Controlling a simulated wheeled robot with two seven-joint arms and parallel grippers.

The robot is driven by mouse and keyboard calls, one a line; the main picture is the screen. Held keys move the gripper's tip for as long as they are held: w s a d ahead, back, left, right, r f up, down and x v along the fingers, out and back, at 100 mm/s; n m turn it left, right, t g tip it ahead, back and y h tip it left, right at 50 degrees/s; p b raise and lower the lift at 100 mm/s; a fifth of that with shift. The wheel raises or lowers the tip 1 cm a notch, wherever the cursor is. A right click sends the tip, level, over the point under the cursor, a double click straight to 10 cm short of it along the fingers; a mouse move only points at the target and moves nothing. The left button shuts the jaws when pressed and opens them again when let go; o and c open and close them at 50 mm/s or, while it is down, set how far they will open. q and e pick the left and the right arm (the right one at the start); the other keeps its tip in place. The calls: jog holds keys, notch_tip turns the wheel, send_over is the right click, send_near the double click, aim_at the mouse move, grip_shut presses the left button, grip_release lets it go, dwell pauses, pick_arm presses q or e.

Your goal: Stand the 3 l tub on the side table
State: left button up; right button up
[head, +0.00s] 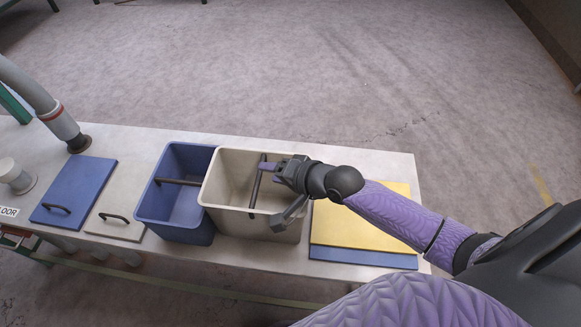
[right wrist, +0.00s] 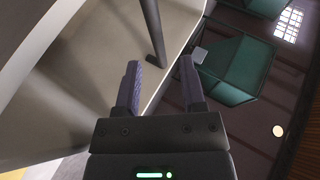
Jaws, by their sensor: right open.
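Two open tubs stand side by side on the long table: a beige tub (head: 222,185) and a blue tub (head: 178,215). I cannot read a size on either, so I cannot tell which is the 3 l tub. Each has a dark bar across its mouth. My right gripper (head: 269,195) is open at the right part of the beige tub, by its dark bar (head: 255,182). In the right wrist view the two fingers (right wrist: 160,65) are apart, with the bar (right wrist: 152,30) beyond them and the beige wall (right wrist: 90,60) alongside. My left gripper is out of view.
A yellow panel (head: 370,218) lies over a blue one at the table's right end. A blue lid (head: 75,190) and a beige lid (head: 120,208) with handles lie to the left. A grey pipe (head: 55,118) rises at the left. The floor (head: 330,70) behind is clear.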

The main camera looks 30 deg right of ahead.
jog(key=p+v, duration=0.2)
jog(key=v, duration=0.6)
jog(key=shift+s+d+r, duration=0.1)
jog(key=shift+s+r, duration=0.05)
jog(key=shift+s, duration=0.05)
